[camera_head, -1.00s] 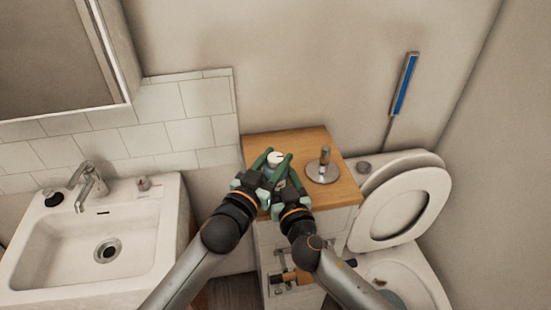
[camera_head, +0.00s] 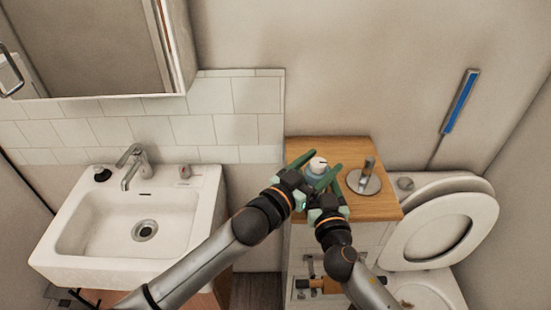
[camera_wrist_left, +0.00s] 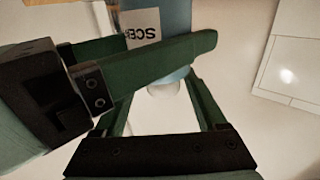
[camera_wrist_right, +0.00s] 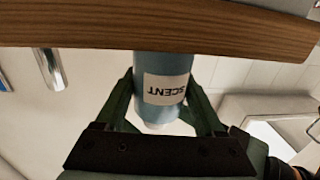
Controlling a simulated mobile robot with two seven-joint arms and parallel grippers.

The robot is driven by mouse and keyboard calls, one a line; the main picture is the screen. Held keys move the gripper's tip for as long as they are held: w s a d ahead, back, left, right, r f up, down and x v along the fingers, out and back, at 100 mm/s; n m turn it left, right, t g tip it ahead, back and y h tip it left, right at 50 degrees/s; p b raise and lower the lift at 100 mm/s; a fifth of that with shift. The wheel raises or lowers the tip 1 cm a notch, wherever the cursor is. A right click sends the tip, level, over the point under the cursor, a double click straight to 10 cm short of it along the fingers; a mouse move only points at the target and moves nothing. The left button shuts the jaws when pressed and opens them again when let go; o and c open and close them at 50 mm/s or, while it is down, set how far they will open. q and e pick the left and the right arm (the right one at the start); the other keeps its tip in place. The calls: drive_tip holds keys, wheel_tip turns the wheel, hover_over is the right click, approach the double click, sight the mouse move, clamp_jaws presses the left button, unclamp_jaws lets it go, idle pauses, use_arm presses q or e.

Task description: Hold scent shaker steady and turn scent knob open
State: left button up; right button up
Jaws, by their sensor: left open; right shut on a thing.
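The scent shaker (camera_head: 316,171) is a blue cylinder with a white knob (camera_head: 318,162) on top and a white label reading SCENT. It stands at the left part of the wooden cabinet top (camera_head: 350,205). My right gripper (camera_head: 330,184) is shut on the shaker's body; its fingers lie on both sides of the blue cylinder in the right wrist view (camera_wrist_right: 162,95). My left gripper (camera_head: 302,165) is open at the shaker's left, with its fingers apart near the white knob (camera_wrist_left: 163,89). A green finger crosses in front of the shaker in the left wrist view.
A round metal stand (camera_head: 364,182) with an upright post is just right of the shaker. The toilet (camera_head: 438,230) is farther right, the sink (camera_head: 85,225) at left. A blue-fronted wall strip (camera_head: 460,103) hangs above the toilet. The tiled wall is behind the sink.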

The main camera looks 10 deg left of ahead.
use_arm(q)
drive_tip(key=m+g+h, duration=0.5)
drive_tip(key=shift+w+a, duration=0.2)
drive_tip(key=m+g+h, duration=0.1)
drive_tip(key=m+g, duration=0.1)
drive_tip(key=g, duration=0.1)
drive_tip(key=m+g+h, duration=0.2)
drive_tip(key=g, duration=0.1)
drive_tip(key=shift+f, duration=0.1)
drive_tip(key=m+g, duration=0.1)
drive_tip(key=g, duration=0.2)
drive_tip(key=shift+m, duration=0.4)
drive_tip(key=shift+a+g, duration=0.1)
drive_tip(key=shift+g, duration=0.2)
drive_tip(key=a, duration=1.1)
drive_tip(key=shift+s+a, duration=0.4)
drive_tip(key=d+t, duration=0.1)
drive_tip(key=d, duration=0.3)
drive_tip(key=d+n+t, duration=0.1)
drive_tip(key=d+t, duration=0.1)
drive_tip(key=d, duration=0.2)
drive_tip(key=d+n+t, duration=0.1)
drive_tip(key=d, duration=0.3)
drive_tip(key=shift+w, duration=0.3)
